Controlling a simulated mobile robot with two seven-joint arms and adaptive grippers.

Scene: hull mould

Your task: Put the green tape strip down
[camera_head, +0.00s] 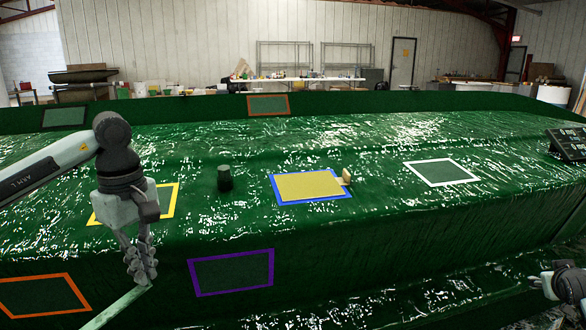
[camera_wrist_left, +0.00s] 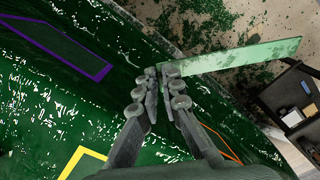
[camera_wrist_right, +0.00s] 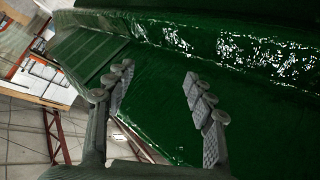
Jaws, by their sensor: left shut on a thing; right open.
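The green tape strip (camera_head: 112,308) is pale green, long and flat. My left gripper (camera_head: 141,281) is shut on one end of it, above the near side of the hull mould. In the left wrist view the strip (camera_wrist_left: 235,58) reaches from the fingertips (camera_wrist_left: 160,72) out to the right, past the mould's edge over the littered floor. In the head view its far end runs out of the bottom of the picture. My right gripper (camera_wrist_right: 158,84) is open and empty in the right wrist view, near the green mould surface. My right arm shows at the lower right of the head view.
The glossy green mould (camera_head: 330,240) carries outlined patches: yellow (camera_head: 169,203), purple (camera_head: 232,272), orange (camera_head: 44,294) and white (camera_head: 441,172). A yellow sheet (camera_head: 309,186) lies in a blue outline, with a small tan block (camera_head: 346,177) beside it. A dark cylinder (camera_head: 224,178) stands nearby.

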